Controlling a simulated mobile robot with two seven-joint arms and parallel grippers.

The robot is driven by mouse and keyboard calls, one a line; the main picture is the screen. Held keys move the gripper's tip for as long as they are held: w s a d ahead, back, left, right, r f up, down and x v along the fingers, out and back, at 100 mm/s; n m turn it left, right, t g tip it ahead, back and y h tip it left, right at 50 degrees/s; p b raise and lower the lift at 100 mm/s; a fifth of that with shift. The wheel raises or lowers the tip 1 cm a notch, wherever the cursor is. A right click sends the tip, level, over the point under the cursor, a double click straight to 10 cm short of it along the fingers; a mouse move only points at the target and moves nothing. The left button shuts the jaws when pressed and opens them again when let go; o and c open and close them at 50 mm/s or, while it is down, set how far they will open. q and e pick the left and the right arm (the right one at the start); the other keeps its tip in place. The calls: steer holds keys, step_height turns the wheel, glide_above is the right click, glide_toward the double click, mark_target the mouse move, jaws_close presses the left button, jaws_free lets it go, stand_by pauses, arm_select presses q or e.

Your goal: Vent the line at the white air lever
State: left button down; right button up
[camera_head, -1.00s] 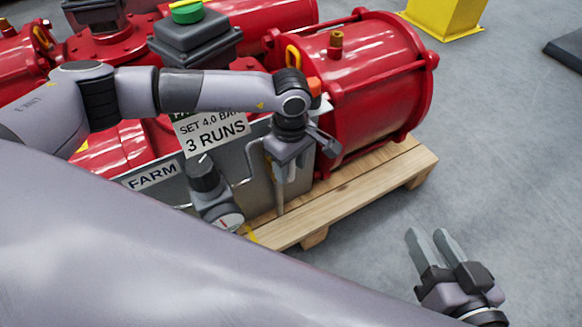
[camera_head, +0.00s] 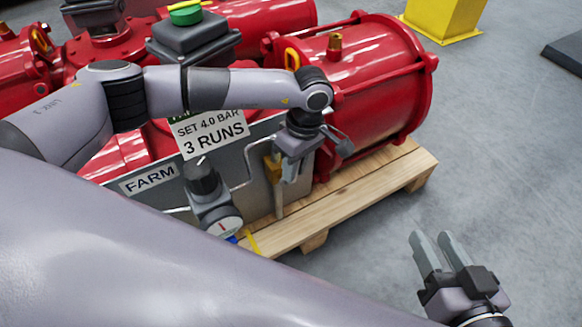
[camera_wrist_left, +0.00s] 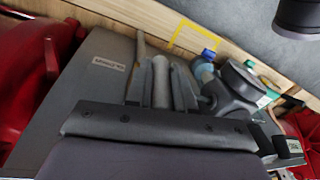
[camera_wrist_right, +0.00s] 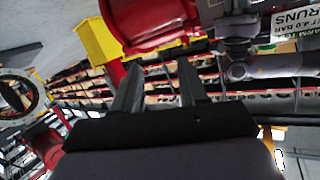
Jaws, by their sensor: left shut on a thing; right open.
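My left gripper (camera_head: 291,172) is in front of the right part of the grey panel (camera_head: 240,189), with its fingers pointing down. In the left wrist view its fingers stand on either side of a pale rod (camera_wrist_left: 161,82), which looks like the white lever; the gripper is shut on it. In the head view the lever is mostly hidden by the gripper. A brass-coloured valve part (camera_head: 272,168) shows just left of the fingers. My right gripper (camera_head: 438,251) is open and empty over the floor at the lower right; it also shows in the right wrist view (camera_wrist_right: 158,85).
A regulator (camera_head: 203,180) with a round gauge (camera_head: 223,226) is left of the gripper on the panel. A red cylinder (camera_head: 375,85) and the wooden pallet (camera_head: 350,195) are close by.

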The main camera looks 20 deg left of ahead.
arm_select(q)
steer(key=shift+w+d+f+g, duration=0.15)
steer(key=shift+w+d+g, duration=0.05)
steer(key=shift+g, duration=0.1)
steer(key=shift+y, duration=0.3)
arm_select(e)
steer(key=shift+s+d+r, duration=0.15)
steer(key=shift+d+r, duration=0.05)
steer(key=shift+d, duration=0.15)
arm_select(q)
steer(key=c, duration=1)
jaws_free()
steer(key=p+v, duration=0.2)
steer(key=v, duration=0.5)
steer(key=shift+w, duration=0.15)
arm_select(e)
steer(key=shift+w+a+f, duration=0.1)
steer(key=shift+w+a, duration=0.15)
steer(key=shift+a, duration=0.55)
arm_select(q)
steer(key=shift+c, duration=0.2)
arm_select(e)
steer(key=shift+g, duration=0.3)
